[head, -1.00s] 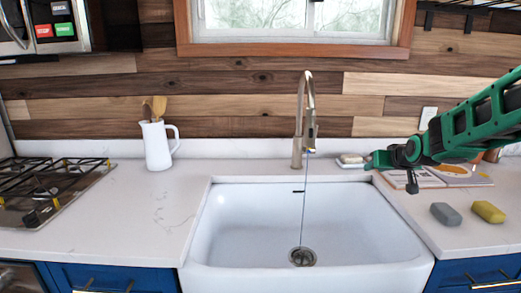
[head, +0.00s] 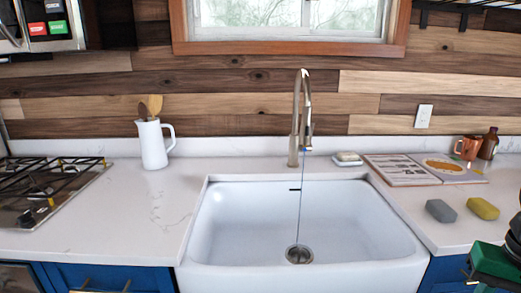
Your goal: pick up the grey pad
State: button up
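The grey pad (head: 441,211) lies flat on the white counter to the right of the sink, beside a yellow pad (head: 483,208) with a small gap between them. A green and black part of my arm shows at the lower right edge of the head view, nearer to me than the pads. The fingers of my gripper cannot be made out there. Nothing covers the grey pad.
The white sink (head: 225,245) with a tall faucet (head: 296,120) is left of the pads. Behind them are an open book (head: 400,169), a small dish (head: 347,159), an orange mug (head: 467,147) and a brown bottle (head: 488,144).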

aim_at(442, 212)
jog(key=z, duration=1.55)
jog(key=i, duration=0.8)
jog(key=u, duration=2)
